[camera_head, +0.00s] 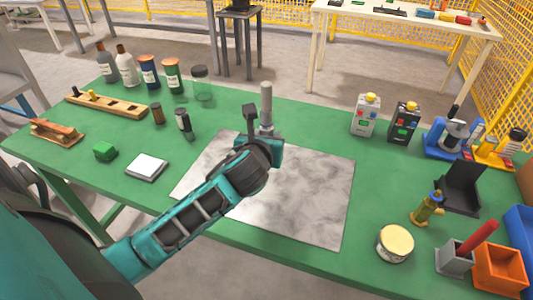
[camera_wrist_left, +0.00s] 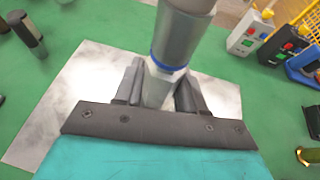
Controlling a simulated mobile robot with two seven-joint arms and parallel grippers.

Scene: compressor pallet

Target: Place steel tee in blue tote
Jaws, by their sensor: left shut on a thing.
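My left gripper (camera_head: 263,138) is shut on a grey metal piece, taken as the steel tee (camera_head: 266,103), and holds it upright over the grey marbled mat. In the left wrist view the steel tee (camera_wrist_left: 183,35) stands between the fingers (camera_wrist_left: 156,88) as a grey cylinder with a blue band. Its lower end is partly hidden by the gripper and no side branch shows clearly. The blue tote (camera_head: 519,228) is cut off by the right edge of the head view, well to the right of my left gripper. My right gripper is not in view.
The mat (camera_head: 320,190) is bare on the green table. To the right stand a cream-lidded tin (camera_head: 395,243), a brass fitting (camera_head: 427,207), a black stand (camera_head: 461,188), a grey bin (camera_head: 454,258) with a red stick, and an orange bin (camera_head: 500,269). Bottles (camera_head: 148,72) stand at the back left.

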